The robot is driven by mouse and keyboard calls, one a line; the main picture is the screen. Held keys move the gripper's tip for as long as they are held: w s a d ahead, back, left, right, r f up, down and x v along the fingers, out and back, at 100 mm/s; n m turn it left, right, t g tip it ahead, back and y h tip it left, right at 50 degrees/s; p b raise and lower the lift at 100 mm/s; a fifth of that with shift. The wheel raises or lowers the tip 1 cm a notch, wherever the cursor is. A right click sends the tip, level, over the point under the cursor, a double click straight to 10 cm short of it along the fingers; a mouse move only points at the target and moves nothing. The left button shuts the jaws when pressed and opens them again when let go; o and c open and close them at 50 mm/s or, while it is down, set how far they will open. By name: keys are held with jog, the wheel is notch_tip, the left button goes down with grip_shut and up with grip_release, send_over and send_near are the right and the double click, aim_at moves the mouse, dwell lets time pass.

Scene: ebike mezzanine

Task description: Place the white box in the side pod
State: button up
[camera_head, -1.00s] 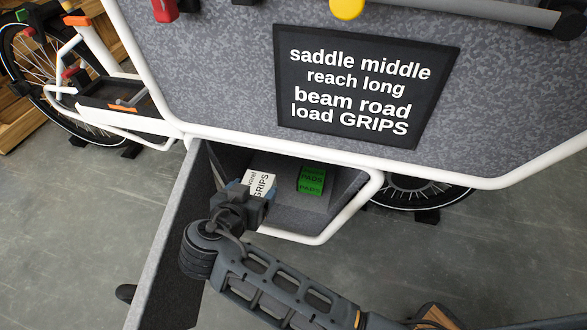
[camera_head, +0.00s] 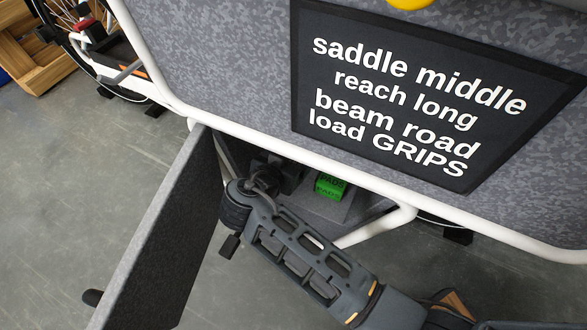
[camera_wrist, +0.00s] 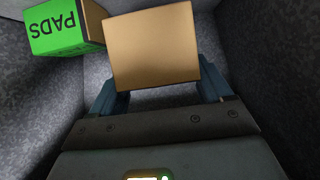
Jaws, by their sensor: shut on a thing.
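The white box shows a plain tan face in the wrist view (camera_wrist: 150,42). My gripper (camera_wrist: 158,88) is shut on it, with a blue-grey finger on each side. The box is inside the side pod (camera_head: 318,207), beside a green box marked PADS (camera_wrist: 58,28). Whether it touches the pod floor I cannot tell. In the head view my gripper (camera_head: 278,172) is partly hidden by my wrist and reaches into the pod, and the white box is hidden.
The pod's grey door panel (camera_head: 165,225) stands open on the left. The green box (camera_head: 330,187) sits in the pod, right of my gripper. A white frame tube (camera_head: 375,228) edges the pod. A black sign (camera_head: 425,95) is on the bike's side above.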

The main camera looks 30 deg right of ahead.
jog(key=shift+f+b, duration=0.75)
jog(key=shift+f, duration=1.25)
jog(key=shift+f, duration=0.2)
jog(key=o, duration=1.2)
jog(key=shift+r, duration=0.1)
jog(key=shift+r, duration=0.1)
jog(key=shift+s+a+r, duration=0.1)
jog(key=shift+a+r, duration=0.05)
jog(key=shift+a, duration=0.05)
jog(key=p+v, duration=0.3)
jog(key=v, duration=0.8)
jog(key=shift+s+a+p, duration=0.2)
jog(key=shift+a+p, duration=0.05)
jog(key=shift+p, duration=0.15)
